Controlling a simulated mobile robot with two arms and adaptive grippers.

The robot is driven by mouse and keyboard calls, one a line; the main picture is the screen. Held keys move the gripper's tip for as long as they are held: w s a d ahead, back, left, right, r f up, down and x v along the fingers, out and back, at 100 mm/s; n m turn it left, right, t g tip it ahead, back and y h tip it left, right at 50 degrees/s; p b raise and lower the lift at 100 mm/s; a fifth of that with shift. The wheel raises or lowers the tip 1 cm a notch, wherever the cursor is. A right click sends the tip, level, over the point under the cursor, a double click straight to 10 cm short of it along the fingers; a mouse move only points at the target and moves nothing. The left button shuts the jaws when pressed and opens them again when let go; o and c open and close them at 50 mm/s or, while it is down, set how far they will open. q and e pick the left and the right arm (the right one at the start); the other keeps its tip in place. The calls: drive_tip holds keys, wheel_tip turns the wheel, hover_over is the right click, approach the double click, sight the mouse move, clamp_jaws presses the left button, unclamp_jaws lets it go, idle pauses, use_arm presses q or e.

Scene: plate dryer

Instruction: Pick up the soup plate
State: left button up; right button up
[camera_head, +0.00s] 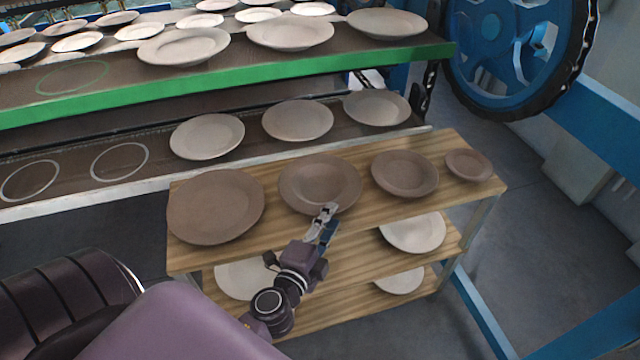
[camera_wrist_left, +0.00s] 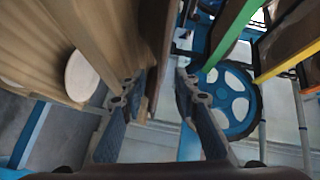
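Four brown plates stand in a row on the top of a wooden shelf rack (camera_head: 268,172). The second from the left looks like the soup plate (camera_head: 320,180), with a wide rim and a sunken middle. My left gripper (camera_head: 325,222) is at its front edge, with a fingertip overlapping the rim in the head view; I cannot tell whether they touch. In the left wrist view the two fingers (camera_wrist_left: 158,88) stand apart with a gap between them. A brown strip passes behind the gap; I cannot tell whether it is plate or shelf. My right gripper is not in view.
On the top shelf are a large flat plate (camera_head: 215,207) to the left, a medium plate (camera_head: 405,174) and a small plate (camera_head: 469,165) to the right. Pale plates lie on lower shelves (camera_head: 413,233). Behind runs a green-edged rack (camera_head: 240,84); a blue wheel (camera_head: 515,50) is at right.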

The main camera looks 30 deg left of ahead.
use_arm(q)
drive_tip(key=w, duration=0.3)
drive_tip(key=w+p, duration=0.1)
drive_tip(key=shift+w+a+f, duration=0.2)
drive_tip(key=shift+a+f, duration=0.05)
drive_tip(key=shift+a, duration=0.05)
clamp_jaws()
drive_tip(key=shift+r, duration=0.15)
